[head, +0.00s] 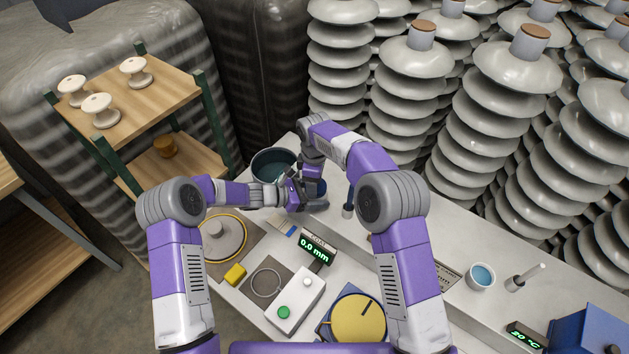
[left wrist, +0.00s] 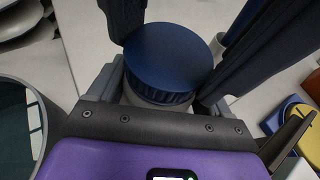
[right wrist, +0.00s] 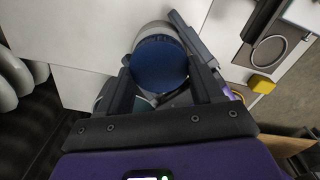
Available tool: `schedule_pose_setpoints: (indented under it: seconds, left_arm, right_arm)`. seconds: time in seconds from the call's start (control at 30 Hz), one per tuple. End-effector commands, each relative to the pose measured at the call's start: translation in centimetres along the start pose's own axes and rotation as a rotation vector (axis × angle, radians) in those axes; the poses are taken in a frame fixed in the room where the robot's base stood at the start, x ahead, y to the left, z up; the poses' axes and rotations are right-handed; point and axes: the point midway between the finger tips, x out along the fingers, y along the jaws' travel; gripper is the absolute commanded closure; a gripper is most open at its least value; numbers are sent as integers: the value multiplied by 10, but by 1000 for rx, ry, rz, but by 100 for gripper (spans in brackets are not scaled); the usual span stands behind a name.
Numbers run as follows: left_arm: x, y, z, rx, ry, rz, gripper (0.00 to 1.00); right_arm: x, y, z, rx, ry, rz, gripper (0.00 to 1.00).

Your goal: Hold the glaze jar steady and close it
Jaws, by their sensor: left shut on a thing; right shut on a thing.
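The glaze jar (left wrist: 157,100) stands upright on the pale bench, with its light body showing under a round dark blue lid (left wrist: 167,55). The lid also shows in the right wrist view (right wrist: 160,64) and sits on top of the jar. My left gripper (head: 297,190) is shut around the jar's body from the left. My right gripper (head: 314,174) comes from above and is shut on the lid. Arms and fingers hide most of the jar in the head view. I cannot tell whether the lid is fully tight.
A dark teal bucket (head: 262,160) stands close behind my left forearm. A display reading 0.0 mm (head: 317,245), a white button box (head: 296,300), a yellow block (head: 235,274) and a yellow-topped dial (head: 357,317) are nearer. A small cup (head: 482,277) stands at right. Tall insulator stacks (head: 410,75) line the back.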

Motion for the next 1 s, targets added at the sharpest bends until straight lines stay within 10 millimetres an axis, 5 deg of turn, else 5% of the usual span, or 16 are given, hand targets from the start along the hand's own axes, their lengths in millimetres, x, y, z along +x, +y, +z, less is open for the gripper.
schedule_pose_setpoints:
  seconds: [0.07, 0.1, 0.23, 0.47, 0.8, 1.0]
  left_arm:
    - [0, 0, 0, 0, 0, 0, 100]
    - [0, 0, 0, 0, 0, 0, 100]
    - [0, 0, 0, 0, 0, 0, 100]
    - [0, 0, 0, 0, 0, 0, 100]
    - [0, 0, 0, 0, 0, 0, 100]
    - [0, 0, 0, 0, 0, 0, 100]
  right_arm:
    - [-1, 0, 0, -1, 1, 1, 62]
    - [-1, 0, 0, -2, 1, 1, 29]
    - [-1, 0, 0, -2, 1, 1, 9]
    - [-1, 0, 0, -3, 1, 0, 8]
    - [-40, 0, -1, -3, 3, 3, 8]
    - [-46, 0, 0, -4, 1, 0, 8]
